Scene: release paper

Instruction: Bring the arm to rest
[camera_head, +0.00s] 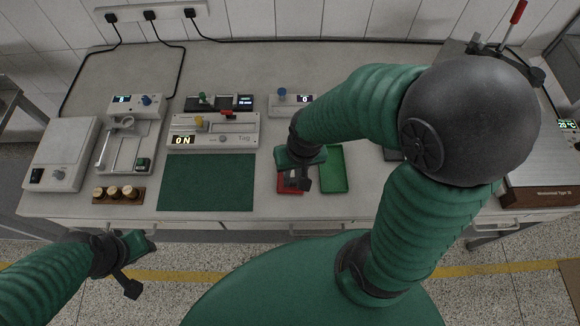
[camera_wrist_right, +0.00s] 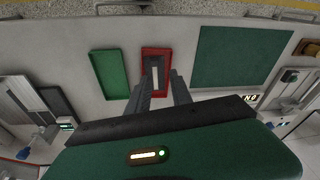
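My right gripper (camera_head: 300,182) hangs over the red tray (camera_head: 285,187) at the front of the table and hides part of it. In the right wrist view its two fingers (camera_wrist_right: 162,82) are apart, with nothing held between them. The red tray (camera_wrist_right: 147,53) lies beyond the fingertips there, with a narrow white strip (camera_wrist_right: 155,75) showing in it. My left gripper (camera_head: 140,266) is off the table's front edge at the lower left, its fingers apart and empty.
A green tray (camera_head: 333,168) lies beside the red one. A dark green mat (camera_head: 206,182) lies left of it. Several devices, including a Tag device (camera_head: 214,132), stand behind and left. A wooden block with several weights (camera_head: 118,195) sits at the front left.

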